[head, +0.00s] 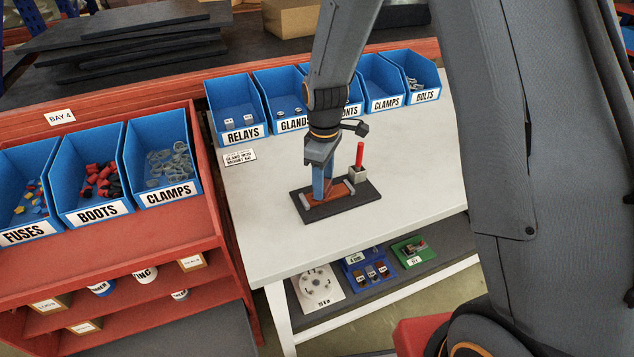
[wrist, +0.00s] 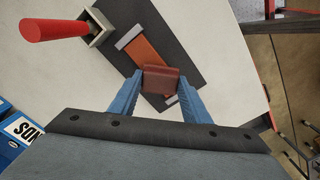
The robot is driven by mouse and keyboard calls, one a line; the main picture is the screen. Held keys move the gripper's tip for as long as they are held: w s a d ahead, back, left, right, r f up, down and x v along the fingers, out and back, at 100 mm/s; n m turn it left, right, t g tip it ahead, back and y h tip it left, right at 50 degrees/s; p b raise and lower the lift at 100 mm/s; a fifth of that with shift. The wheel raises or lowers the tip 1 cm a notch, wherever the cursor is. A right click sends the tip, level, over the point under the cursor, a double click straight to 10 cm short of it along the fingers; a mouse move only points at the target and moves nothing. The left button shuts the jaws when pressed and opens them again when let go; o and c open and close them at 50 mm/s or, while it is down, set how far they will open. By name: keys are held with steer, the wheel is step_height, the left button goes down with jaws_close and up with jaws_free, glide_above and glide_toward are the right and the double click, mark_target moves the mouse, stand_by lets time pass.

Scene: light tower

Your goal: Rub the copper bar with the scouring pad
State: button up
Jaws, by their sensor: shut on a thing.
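The copper bar (head: 339,190) lies flat on a dark board (head: 366,205) on the white bench, with a grey piece across each end. The bar also shows in the wrist view (wrist: 141,54). My gripper (head: 322,196) points down over the left part of the bar. In the wrist view its blue fingers (wrist: 159,98) are shut on the reddish-brown scouring pad (wrist: 160,80). The pad overlaps the bar there and hides part of it. I cannot tell whether it touches the bar. In the head view the fingers hide the pad.
A red rod (head: 360,154) stands upright in a grey holder (head: 358,173) at the board's far right, close to my gripper. Blue bins, such as RELAYS (head: 235,102), line the bench's back edge. A small card (head: 240,156) lies left. The bench right of the board is clear.

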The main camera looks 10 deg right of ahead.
steer(key=shift+a+f, duration=0.1)
steer(key=shift+s+a+f+p, duration=0.1)
steer(key=shift+s+a, duration=0.15)
steer(key=shift+a, duration=0.4)
steer(key=shift+s+a+p, duration=0.1)
steer(key=shift+s+a, duration=0.1)
steer(key=shift+a, duration=0.45)
steer(key=shift+s+a+f+p, duration=0.1)
steer(key=shift+s+a, duration=0.15)
steer(key=shift+a, duration=0.4)
steer(key=shift+c, duration=0.8)
steer(key=shift+r, duration=0.15)
steer(key=shift+d, duration=0.2)
steer(key=shift+w+d, duration=0.25)
steer(key=shift+d, duration=0.35)
steer(key=shift+w+d, duration=0.2)
steer(key=shift+d, duration=0.45)
steer(key=shift+w+d, duration=0.25)
steer(key=shift+d, duration=0.35)
steer(key=shift+f+p, duration=0.2)
steer(key=shift+p, duration=0.1)
